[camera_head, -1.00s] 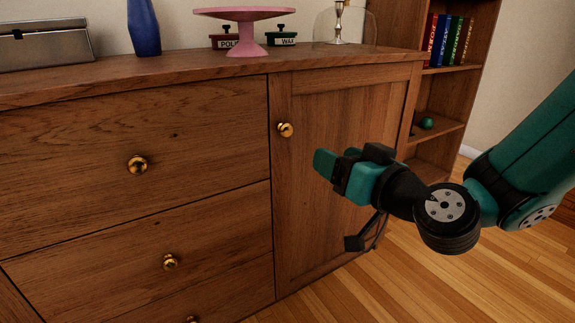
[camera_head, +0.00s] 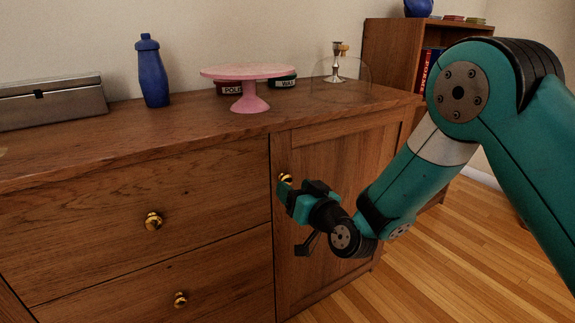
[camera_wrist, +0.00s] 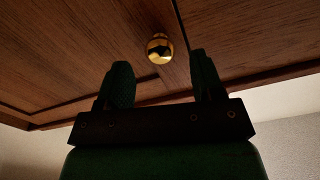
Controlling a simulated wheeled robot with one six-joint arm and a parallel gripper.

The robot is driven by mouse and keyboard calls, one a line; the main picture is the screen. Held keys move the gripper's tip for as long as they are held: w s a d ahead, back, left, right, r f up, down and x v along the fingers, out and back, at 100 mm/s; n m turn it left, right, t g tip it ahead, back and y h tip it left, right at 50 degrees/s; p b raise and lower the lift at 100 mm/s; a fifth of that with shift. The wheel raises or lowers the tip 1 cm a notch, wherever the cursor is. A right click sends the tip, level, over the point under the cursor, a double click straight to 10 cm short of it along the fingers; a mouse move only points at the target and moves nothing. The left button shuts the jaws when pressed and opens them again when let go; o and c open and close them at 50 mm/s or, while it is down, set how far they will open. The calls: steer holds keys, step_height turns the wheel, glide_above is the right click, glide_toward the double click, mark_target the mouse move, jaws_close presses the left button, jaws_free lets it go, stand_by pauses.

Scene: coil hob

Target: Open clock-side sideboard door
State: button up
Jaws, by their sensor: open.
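The sideboard door (camera_head: 335,150) is shut, at the right end of the wooden sideboard. Its round brass knob (camera_head: 286,178) sits near the door's left edge, partly hidden by my gripper. My gripper (camera_head: 283,191) is open and empty, just in front of and slightly below the knob. In the wrist view the knob (camera_wrist: 160,49) shows beyond and between the two green fingertips of my gripper (camera_wrist: 162,75). The knob appears apart from both fingers; the exact gap is hard to tell.
Drawers with brass knobs (camera_head: 153,221) lie left of the door. A bookcase (camera_head: 392,50) stands behind at right. Wooden floor is clear in front.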

mark_target(289, 183)
steer(key=shift+p+x, duration=0.4)
steer(key=shift+x, duration=1.65)
steer(key=shift+d, duration=0.1)
jaws_close()
